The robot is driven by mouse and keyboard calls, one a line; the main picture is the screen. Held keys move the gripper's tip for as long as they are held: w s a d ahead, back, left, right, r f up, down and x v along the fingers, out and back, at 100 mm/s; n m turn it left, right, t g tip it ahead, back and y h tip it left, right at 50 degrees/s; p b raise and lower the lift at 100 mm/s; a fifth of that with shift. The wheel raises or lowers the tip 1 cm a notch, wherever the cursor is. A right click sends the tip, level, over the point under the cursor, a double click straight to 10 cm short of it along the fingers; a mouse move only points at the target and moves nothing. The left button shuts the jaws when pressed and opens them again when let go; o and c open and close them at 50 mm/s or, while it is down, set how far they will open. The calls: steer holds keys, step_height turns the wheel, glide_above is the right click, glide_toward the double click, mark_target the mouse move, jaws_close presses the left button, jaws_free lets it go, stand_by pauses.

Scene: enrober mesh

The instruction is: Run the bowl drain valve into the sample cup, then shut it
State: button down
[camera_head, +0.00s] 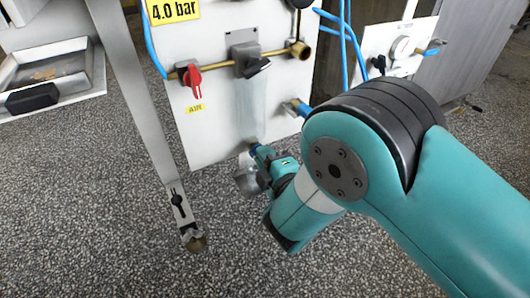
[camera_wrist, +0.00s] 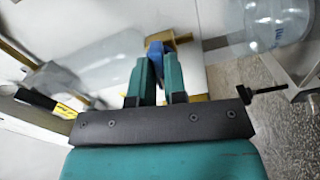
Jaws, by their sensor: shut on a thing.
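The clear bowl (camera_head: 250,110) hangs under a grey filter head (camera_head: 244,50) on the white panel, and it also shows in the wrist view (camera_wrist: 108,62). The drain valve at its foot has a brass body (camera_wrist: 181,40) and a blue handle (camera_wrist: 157,48). My gripper (camera_head: 262,156) reaches the valve from the right. In the wrist view its teal fingers (camera_wrist: 158,72) are shut on the blue handle. A clear cup (camera_head: 246,182) is below the valve, partly hidden by my gripper; it also shows in the wrist view (camera_wrist: 277,22). Any flow or liquid level is unclear.
A red valve handle (camera_head: 194,82) sits left of the filter head, above an AIR label. A brass fitting with a blue end (camera_head: 296,107) is close above my wrist. A slanted metal leg (camera_head: 137,100) stands at left. The speckled floor (camera_head: 100,220) is clear.

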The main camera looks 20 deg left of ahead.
steer(key=shift+s+n+p, duration=0.15)
steer(key=shift+n+p, duration=0.2)
steer(key=shift+n, duration=0.55)
steer(key=shift+f, duration=0.1)
steer(key=c, duration=1.2)
jaws_free()
steer(key=shift+o, duration=0.2)
